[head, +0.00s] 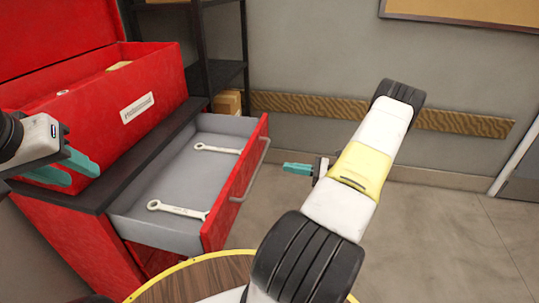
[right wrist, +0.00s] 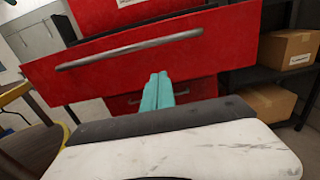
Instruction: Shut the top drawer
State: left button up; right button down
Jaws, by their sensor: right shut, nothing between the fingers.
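The top drawer (head: 185,165) of the red tool cabinet is pulled out, with its grey inside showing. Its red front (head: 219,228) has a metal handle (head: 251,170); in the right wrist view the front panel (right wrist: 228,45) and handle (right wrist: 130,49) cross the upper part. My right gripper (head: 297,168) is shut and empty, in front of the drawer and apart from its handle in the head view. Its teal fingers (right wrist: 157,92) point at the front, just below the handle; contact cannot be told. My left gripper (head: 68,170) is open and empty beside the red toolbox.
Two wrenches (head: 217,149) (head: 178,210) lie in the drawer. A red toolbox (head: 145,85) with raised lid stands on the cabinet top. A round wooden table (head: 180,284) is at the front. Dark shelves (right wrist: 270,82) hold cardboard boxes. The floor to the right is clear.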

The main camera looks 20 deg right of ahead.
aim_at(253, 162)
jog(key=x, duration=1)
jog(key=shift+w+a, duration=0.2)
jog(key=shift+a, duration=0.05)
jog(key=x, duration=2.7)
jog(key=shift+w+a, duration=0.25)
jog(key=shift+a, duration=0.05)
jog(key=shift+w+a+r, duration=0.1)
jog(key=shift+w+a, duration=0.1)
jog(key=shift+a, duration=0.1)
